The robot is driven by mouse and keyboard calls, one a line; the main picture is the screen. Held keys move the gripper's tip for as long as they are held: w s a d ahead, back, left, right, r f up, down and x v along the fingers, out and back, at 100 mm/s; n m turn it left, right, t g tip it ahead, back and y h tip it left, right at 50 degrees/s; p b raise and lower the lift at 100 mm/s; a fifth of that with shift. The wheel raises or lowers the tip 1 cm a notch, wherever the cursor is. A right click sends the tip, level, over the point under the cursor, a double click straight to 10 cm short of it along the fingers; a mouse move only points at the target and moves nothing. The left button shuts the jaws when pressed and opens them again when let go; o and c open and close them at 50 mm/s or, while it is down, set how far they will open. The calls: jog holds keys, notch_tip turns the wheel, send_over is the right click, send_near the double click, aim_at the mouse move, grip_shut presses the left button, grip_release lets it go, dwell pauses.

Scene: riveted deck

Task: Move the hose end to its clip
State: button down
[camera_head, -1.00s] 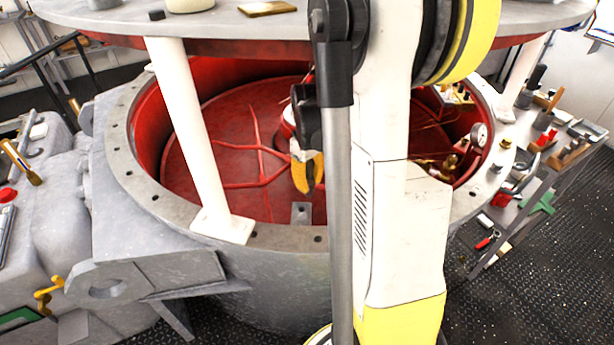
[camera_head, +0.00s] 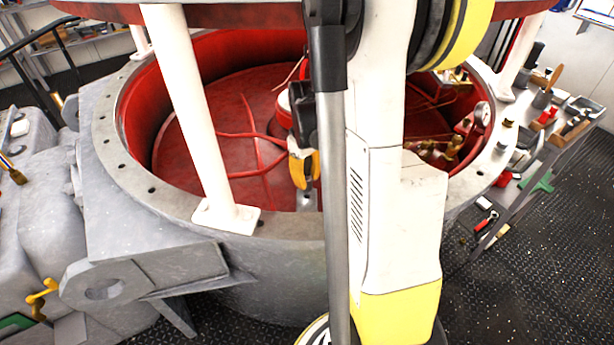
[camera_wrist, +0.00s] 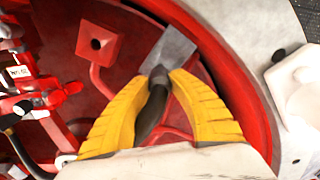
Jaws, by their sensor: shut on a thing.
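In the head view my gripper (camera_head: 304,168) hangs inside the red-lined drum, partly behind my arm.
The drum's grey bolted rim (camera_head: 150,202) surrounds the work space, and a white post (camera_head: 190,110) stands on it at left. Red pipes (camera_head: 262,140) cross the drum floor. Red fittings (camera_wrist: 30,95) are left of the gripper. A tool-covered bench (camera_head: 530,150) stands at right.

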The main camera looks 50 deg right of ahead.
jog(key=shift+f+b, duration=1.2)
jog(key=shift+f, duration=0.4)
dwell(1.0)
jog(key=c, duration=1.2)
grip_release()
notch_tip(320, 180, up, 12)
jog(key=shift+r, duration=0.1)
jog(key=shift+a, duration=0.1)
